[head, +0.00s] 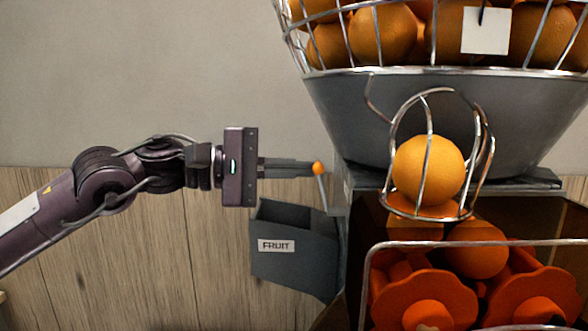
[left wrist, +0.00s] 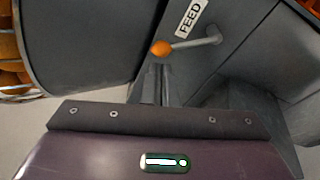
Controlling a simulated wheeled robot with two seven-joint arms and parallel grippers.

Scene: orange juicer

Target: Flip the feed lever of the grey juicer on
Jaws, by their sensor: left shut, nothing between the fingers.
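The feed lever (head: 323,192) is a thin metal rod with an orange ball knob (head: 319,168), on the left side of the grey juicer (head: 440,115). In the head view its knob is at the upper end of the rod. The lever's rod also shows in the left wrist view (left wrist: 194,43), beside a white FEED label (left wrist: 190,18). My left gripper (head: 311,169) is shut and empty, its fingertips right at the knob. In the left wrist view the fingers (left wrist: 155,72) end just below the knob; I cannot tell whether they touch it. My right gripper is not in view.
A dark grey bin marked FRUIT (head: 292,270) hangs below my left fingers. A wire basket of oranges (head: 385,32) tops the juicer. One orange (head: 428,170) sits in a wire chute above orange rotors (head: 425,298). The space above my left arm is clear.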

